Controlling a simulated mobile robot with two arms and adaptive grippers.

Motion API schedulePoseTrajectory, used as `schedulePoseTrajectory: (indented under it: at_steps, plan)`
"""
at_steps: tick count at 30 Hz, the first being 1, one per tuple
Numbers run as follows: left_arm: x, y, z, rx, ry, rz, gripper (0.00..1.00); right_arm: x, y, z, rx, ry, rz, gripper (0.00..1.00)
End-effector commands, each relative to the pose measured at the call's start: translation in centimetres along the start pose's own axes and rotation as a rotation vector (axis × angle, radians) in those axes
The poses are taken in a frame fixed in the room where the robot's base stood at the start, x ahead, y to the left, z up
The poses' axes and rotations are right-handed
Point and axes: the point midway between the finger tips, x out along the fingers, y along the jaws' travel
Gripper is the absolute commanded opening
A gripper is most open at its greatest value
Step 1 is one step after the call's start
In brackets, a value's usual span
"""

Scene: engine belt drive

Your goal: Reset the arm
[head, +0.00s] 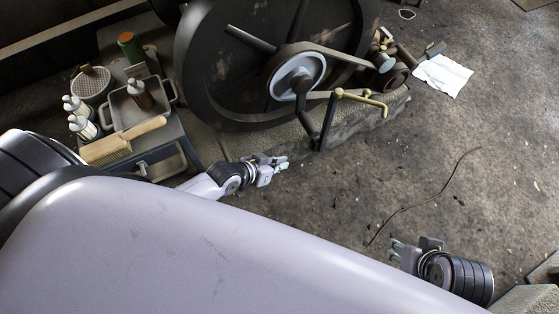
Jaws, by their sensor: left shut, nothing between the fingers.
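My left gripper (278,163) reaches in from the left, low in front of the engine's stone base. Its fingers are shut with nothing between them, and it is apart from the crank handle (362,98) above and to its right. My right gripper (396,252) is at the lower right over bare floor, pointing left. It is small and partly shaded, so its finger opening is unclear. Nothing is visible in it. The engine has a large dark flywheel (208,62), a pale blue pulley (297,76) and a belt (343,56) running right to the small shaft parts.
A cart at the left carries a metal tray (120,112), white bottles (84,128), a brown bottle (140,94), a green can (131,46) and a brush (122,141). White paper (443,74) and a thin wire (424,202) lie on the floor. The floor between my grippers is mostly clear.

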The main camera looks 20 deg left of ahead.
Motion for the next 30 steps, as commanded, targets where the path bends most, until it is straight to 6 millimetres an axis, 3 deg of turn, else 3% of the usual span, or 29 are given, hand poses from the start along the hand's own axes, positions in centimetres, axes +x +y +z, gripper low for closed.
schedulePoseTrajectory:
  at_steps: [10,13,19,30]
  plan:
    - [0.0,-0.1,0.5,0.045,-0.020,-0.016,0.00,-0.3,0.0,-0.1,0.000,0.000,0.000,0.37]
    - [-0.2,0.3,0.8,0.045,-0.043,-0.023,0.00,0.6,0.0,0.0,0.000,-0.005,-0.001,0.37]
    - [-2.2,1.2,3.5,0.057,-0.200,-0.094,0.00,5.5,-0.2,0.5,-0.002,-0.028,-0.004,0.37]
    - [-8.3,-0.1,8.3,0.024,-0.491,-0.263,0.00,12.9,-0.6,2.5,-0.007,-0.057,-0.010,0.37]
